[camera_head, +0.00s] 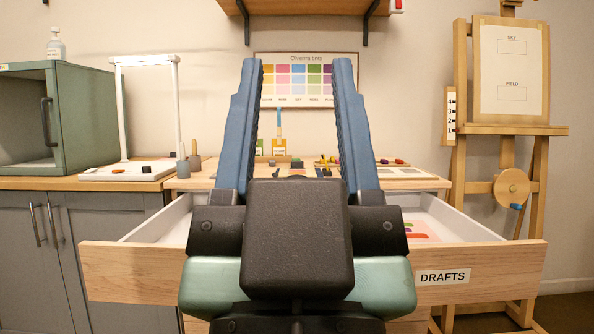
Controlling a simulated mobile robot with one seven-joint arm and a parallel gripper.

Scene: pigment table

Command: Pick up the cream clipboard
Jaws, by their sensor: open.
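I cannot make out a cream clipboard for certain. A cream sheet marked SKY and FIELD (512,75) is on the easel at the right, and I cannot tell if it is a clipboard. My gripper (297,64) is in the middle, with its two blue fingers upright, wide apart and nothing seen held between them. It stands in front of the open DRAFTS drawer (130,272) and hides the middle of it. A sheet with coloured patches (420,231) lies inside the drawer at the right, partly hidden.
The table (408,184) behind the drawer carries small blocks and cards. A white lamp-like frame (120,110) and a green cabinet (85,115) stand on the left counter. The wooden easel (461,90) stands at the right. A shelf (305,6) hangs above.

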